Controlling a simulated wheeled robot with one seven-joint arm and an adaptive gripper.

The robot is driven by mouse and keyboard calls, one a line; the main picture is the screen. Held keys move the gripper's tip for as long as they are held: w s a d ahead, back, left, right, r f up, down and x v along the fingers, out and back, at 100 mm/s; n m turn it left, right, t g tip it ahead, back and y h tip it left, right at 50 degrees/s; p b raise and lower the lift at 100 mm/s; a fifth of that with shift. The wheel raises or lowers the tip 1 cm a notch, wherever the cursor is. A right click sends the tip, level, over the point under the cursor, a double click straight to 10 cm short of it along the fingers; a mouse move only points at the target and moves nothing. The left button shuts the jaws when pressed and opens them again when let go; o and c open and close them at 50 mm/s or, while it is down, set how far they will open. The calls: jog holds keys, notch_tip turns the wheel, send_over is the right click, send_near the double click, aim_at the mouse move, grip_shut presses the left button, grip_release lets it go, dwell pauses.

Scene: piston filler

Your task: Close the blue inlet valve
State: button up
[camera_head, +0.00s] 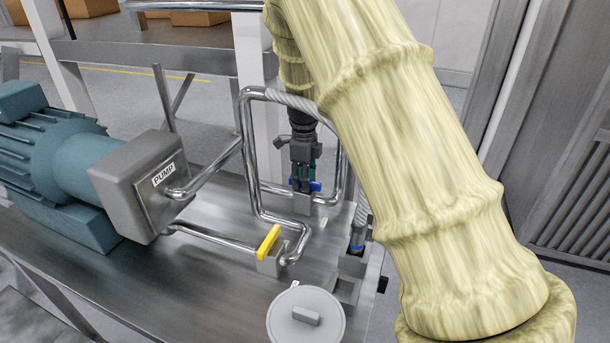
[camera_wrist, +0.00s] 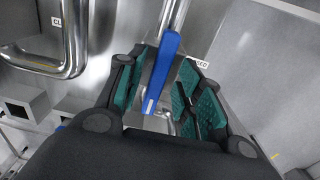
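The blue inlet valve handle (camera_wrist: 165,68) is a long flat bar in the wrist view, running along a steel pipe and block. In the head view a bit of the blue handle (camera_head: 315,186) shows under my gripper (camera_head: 303,172). My gripper (camera_wrist: 165,98) points down at it, with its teal-padded fingers spread to either side of the handle. Gaps show between the pads and the bar, so the gripper looks open. A label ending in "SED" (camera_wrist: 201,64) is partly hidden behind the right finger.
A yellow valve handle (camera_head: 269,242) stands nearer on the steel table. Bent steel pipes (camera_head: 248,150) rise left of my gripper, close to it. A grey box marked PUMP (camera_head: 150,185) with a teal motor (camera_head: 50,150) stands left. A round grey lid (camera_head: 305,318) is in front.

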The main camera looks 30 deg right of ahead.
jog(key=shift+w+d+f, duration=0.15)
jog(key=shift+w+f, duration=0.3)
jog(key=shift+w, duration=0.4)
jog(key=shift+s+r, duration=0.3)
jog(key=shift+s, duration=0.15)
jog(key=shift+c, duration=0.9)
jog(key=shift+s+r, duration=0.4)
jog(key=shift+s, duration=0.4)
grip_shut()
jog(key=shift+s+d+r, duration=0.1)
jog(key=shift+s+r, duration=0.05)
jog(key=shift+s, duration=0.2)
jog(key=shift+w+f, duration=0.15)
jog(key=shift+f, duration=0.05)
jog(key=shift+w+a+f, duration=0.15)
jog(key=shift+w+a, duration=0.15)
jog(key=shift+w, duration=0.05)
jog(key=shift+d, duration=0.1)
